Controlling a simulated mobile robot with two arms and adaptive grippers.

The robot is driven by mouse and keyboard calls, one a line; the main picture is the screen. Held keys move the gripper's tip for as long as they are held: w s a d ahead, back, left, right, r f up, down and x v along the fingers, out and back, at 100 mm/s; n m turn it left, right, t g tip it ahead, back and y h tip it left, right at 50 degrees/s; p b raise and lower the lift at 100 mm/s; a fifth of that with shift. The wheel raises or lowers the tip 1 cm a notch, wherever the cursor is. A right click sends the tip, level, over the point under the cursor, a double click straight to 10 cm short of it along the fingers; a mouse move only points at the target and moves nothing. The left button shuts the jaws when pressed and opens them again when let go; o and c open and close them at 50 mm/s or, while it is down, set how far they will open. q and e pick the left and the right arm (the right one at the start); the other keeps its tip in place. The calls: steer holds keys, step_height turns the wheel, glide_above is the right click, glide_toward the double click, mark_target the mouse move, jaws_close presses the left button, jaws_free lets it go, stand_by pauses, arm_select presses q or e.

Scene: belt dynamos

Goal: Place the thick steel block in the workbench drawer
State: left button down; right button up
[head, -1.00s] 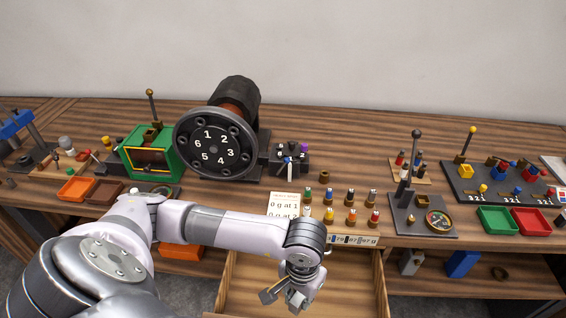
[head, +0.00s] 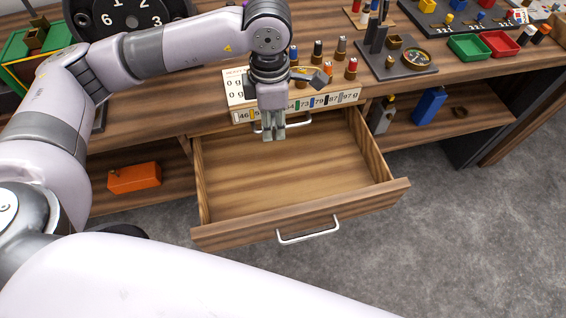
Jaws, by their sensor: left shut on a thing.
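My left gripper (head: 273,136) points straight down over the back part of the open workbench drawer (head: 322,224). It is shut on the thick steel block, a small grey piece that is mostly hidden between the fingers and hard to tell from them. The gripper hangs above the drawer floor, close to the bench's front edge. The drawer is pulled well out, its wooden floor looks bare, and its front carries a pale bar handle (head: 308,231). My right gripper is not in view.
A numbered strip (head: 335,102) and several coloured-top pegs stand at the bench edge behind the gripper. An orange box (head: 134,178) lies on the shelf left of the drawer; a blue block (head: 429,106) is on the shelf at right. A dial stand (head: 415,58) is on the bench.

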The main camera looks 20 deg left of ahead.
arm_select(q)
steer(key=shift+w+n, duration=0.1)
steer(key=shift+n, duration=0.3)
steer(key=shift+d+f, duration=0.1)
glide_toward(276, 178)
step_height(276, 178, down, 5)
steer(key=shift+f+p, duration=0.2)
steer(key=shift+p, duration=0.25)
steer(key=shift+f, duration=0.2)
steer(key=c, duration=1.4)
jaws_free()
steer(key=shift+r, duration=0.1)
step_height(276, 178, up, 12)
steer(key=shift+r+b, duration=0.15)
steer(key=shift+b, duration=0.4)
